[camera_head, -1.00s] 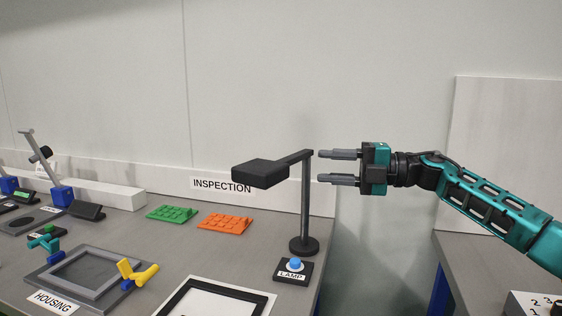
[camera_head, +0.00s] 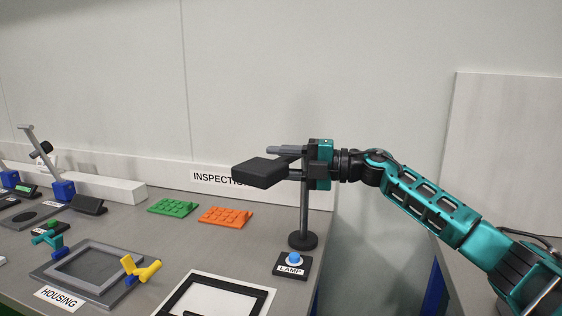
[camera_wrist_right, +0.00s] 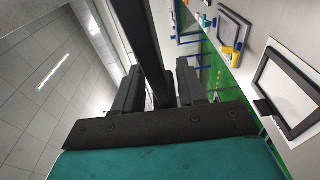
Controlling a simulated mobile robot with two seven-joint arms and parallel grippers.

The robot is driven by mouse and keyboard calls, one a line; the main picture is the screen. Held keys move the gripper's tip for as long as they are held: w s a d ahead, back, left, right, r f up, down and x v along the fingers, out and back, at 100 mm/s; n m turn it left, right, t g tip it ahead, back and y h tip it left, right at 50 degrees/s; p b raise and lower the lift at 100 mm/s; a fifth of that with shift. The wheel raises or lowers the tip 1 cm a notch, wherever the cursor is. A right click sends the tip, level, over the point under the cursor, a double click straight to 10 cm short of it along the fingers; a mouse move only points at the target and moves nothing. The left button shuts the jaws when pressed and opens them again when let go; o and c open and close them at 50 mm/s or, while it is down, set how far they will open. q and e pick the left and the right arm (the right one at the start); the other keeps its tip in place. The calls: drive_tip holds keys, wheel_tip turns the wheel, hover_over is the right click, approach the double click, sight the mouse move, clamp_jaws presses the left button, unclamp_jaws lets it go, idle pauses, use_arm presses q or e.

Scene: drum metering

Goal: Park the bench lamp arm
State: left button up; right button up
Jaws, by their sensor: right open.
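The bench lamp has a flat black head (camera_head: 258,172), a short dark arm, an upright grey post (camera_head: 304,212) and a round black base (camera_head: 303,241). It stands near the bench's right edge, with its head out to the left. My right gripper (camera_head: 281,162) is open at the top of the lamp, its fingers pointing left, one above and one below the arm in the head view. In the right wrist view, a dark bar (camera_wrist_right: 140,35) of the lamp runs between the open fingers (camera_wrist_right: 160,92). Contact cannot be told. My left gripper is out of view.
A blue button on a LAMP plate (camera_head: 292,268) sits before the base. Green (camera_head: 173,207) and orange (camera_head: 225,216) boards lie left of it. A grey HOUSING frame (camera_head: 90,270) and a black-framed white panel (camera_head: 215,300) lie nearer. A gap opens right of the bench.

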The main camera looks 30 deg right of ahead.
drive_tip(key=shift+c, duration=0.4)
clamp_jaws()
drive_tip(key=shift+w, duration=0.1)
idle(0.3)
